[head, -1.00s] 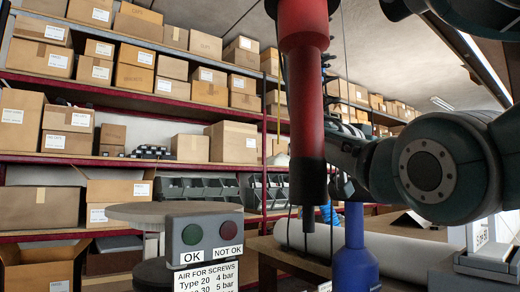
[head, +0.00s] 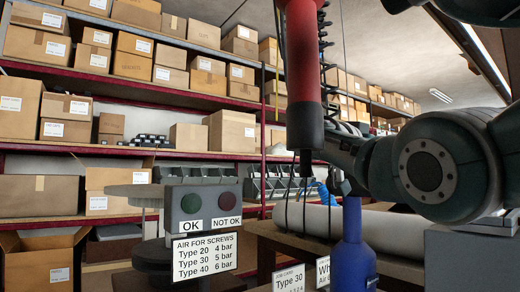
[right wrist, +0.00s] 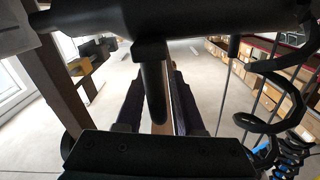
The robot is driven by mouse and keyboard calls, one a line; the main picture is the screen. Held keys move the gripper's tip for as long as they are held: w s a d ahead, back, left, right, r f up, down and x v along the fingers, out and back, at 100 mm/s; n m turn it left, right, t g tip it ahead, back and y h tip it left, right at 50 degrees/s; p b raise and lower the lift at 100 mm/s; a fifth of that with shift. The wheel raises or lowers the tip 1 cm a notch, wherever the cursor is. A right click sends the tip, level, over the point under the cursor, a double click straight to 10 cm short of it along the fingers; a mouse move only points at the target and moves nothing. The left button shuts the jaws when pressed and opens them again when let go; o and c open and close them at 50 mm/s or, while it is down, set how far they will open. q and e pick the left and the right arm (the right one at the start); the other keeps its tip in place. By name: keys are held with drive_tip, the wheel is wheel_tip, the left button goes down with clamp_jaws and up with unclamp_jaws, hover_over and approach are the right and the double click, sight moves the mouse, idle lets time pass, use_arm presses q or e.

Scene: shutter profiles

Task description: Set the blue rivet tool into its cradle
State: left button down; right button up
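A blue tool (head: 350,262) with a bottle-like body and narrow upright neck stands at the lower right of the head view. I cannot tell what supports its base, and no cradle can be made out. My right arm (head: 425,170) comes in from the right; its gripper is hidden there behind a red-and-black hanging tool (head: 303,75). In the right wrist view my right gripper (right wrist: 158,105) has dark fingers on either side of a black cylindrical part (right wrist: 153,85). I cannot tell whether they touch it. My left gripper is not in view.
An OK / NOT OK box with an air-pressure sign (head: 203,212) stands in front at left. A pale roll (head: 300,216) lies on a bench behind the blue tool. Shelves of cartons (head: 200,75) fill the back. A coiled hose (right wrist: 285,155) hangs at right in the wrist view.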

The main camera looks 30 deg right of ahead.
drive_tip(key=shift+o, duration=0.5)
drive_tip(key=shift+r, duration=0.15)
drive_tip(key=shift+r, duration=0.15)
drive_tip(key=shift+r+p, duration=0.35)
wheel_tip(320, 180, up, 19)
drive_tip(key=p, duration=1.5)
drive_tip(key=shift+s, duration=0.15)
